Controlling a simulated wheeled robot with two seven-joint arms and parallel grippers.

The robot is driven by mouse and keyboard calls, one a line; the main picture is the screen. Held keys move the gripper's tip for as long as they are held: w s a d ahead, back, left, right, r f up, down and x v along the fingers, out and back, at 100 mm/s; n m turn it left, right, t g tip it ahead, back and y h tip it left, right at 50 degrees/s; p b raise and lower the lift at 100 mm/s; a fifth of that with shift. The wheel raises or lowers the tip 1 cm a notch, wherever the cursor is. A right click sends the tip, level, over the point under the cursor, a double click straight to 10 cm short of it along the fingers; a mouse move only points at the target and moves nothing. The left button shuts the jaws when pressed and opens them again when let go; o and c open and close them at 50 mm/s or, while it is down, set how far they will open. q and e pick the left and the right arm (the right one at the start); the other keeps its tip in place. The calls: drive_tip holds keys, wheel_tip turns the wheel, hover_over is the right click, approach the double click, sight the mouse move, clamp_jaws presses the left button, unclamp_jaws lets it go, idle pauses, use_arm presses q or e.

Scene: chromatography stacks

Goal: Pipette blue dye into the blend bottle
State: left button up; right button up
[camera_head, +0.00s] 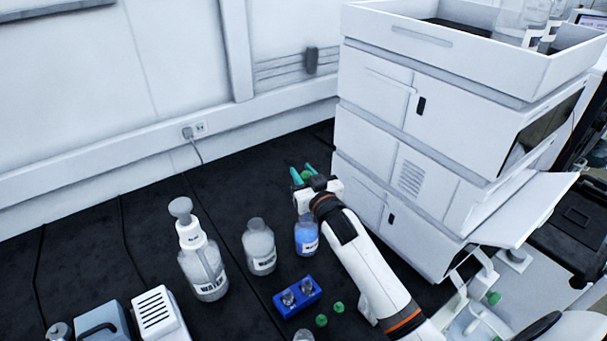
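A small bottle of blue liquid (306,238) with a white label stands right of centre. A labelled bottle with clear or pale contents (260,248) stands just left of it; I cannot read whether it is the blend bottle. My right gripper (303,175) is beyond and above the blue bottle, teal fingers apart and pointing away. A small green thing (306,175) shows between the fingers; whether it is gripped or lies behind them is unclear. No pipette can be made out. My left gripper is out of view.
A WATER bottle with a pump top (205,270) stands at left. A blue rack (297,296) holds small vials; two green caps (321,320) lie beside it. The white chromatography stack (400,150) blocks the right. Devices (158,312) fill the lower left. The back table is clear.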

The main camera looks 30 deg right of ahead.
wheel_tip(320, 180, up, 4)
drive_tip(key=p, duration=0.3)
drive_tip(key=shift+f, duration=0.3)
